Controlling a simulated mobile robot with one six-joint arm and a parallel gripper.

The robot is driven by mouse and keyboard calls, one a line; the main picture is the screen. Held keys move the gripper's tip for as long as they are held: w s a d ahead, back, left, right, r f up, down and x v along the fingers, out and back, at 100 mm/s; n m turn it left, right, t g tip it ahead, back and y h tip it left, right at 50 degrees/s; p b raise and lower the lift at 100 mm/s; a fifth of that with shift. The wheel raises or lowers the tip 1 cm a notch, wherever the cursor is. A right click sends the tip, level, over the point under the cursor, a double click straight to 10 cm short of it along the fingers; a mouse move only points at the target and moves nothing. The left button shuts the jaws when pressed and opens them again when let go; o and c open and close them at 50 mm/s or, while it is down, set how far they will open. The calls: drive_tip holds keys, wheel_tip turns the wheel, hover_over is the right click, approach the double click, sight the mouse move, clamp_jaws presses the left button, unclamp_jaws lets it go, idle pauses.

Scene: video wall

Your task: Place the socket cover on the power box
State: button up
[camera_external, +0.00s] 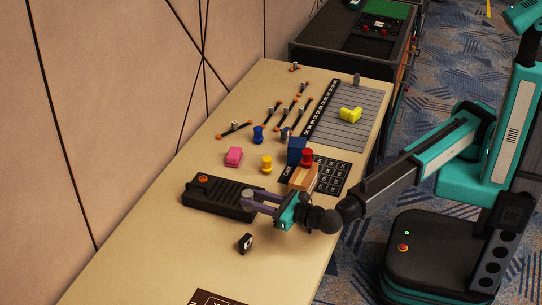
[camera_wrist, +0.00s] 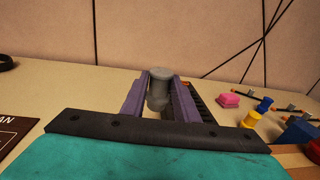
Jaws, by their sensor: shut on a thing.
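My gripper (camera_external: 248,200) is shut on a grey, round-topped cylindrical piece, apparently the socket cover (camera_wrist: 158,88). In the wrist view it stands roughly upright between the two purple-grey fingers. The power box (camera_external: 220,195) is a long black box with an orange button at its far left end and slots along its top. My fingers reach over or beside its right end in the external view; I cannot tell if the cover touches it. In the wrist view part of the box (camera_wrist: 200,106) shows just right of the right finger.
A small black block (camera_external: 245,243) lies on the table (camera_external: 190,262) in front of the box. Pink, yellow, blue and red pieces and a wooden block (camera_external: 303,178) stand behind my gripper. The table's front left is mostly clear. The wall runs along the left.

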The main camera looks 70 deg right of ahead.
drive_tip(key=w+d+r+m+h, duration=0.25)
drive_tip(key=w+d, duration=0.35)
drive_tip(key=w, duration=0.5)
drive_tip(key=r+h, duration=0.1)
hover_over(227, 194)
drive_tip(key=shift+r+g+p, duration=0.1)
drive_tip(key=shift+g+p, duration=0.2)
drive_tip(key=shift+g, duration=0.1)
drive_tip(key=shift+f, duration=3.15)
drive_tip(key=shift+f+p, duration=0.3)
drive_tip(key=shift+f, duration=1.55)
drive_tip(key=shift+f, duration=0.2)
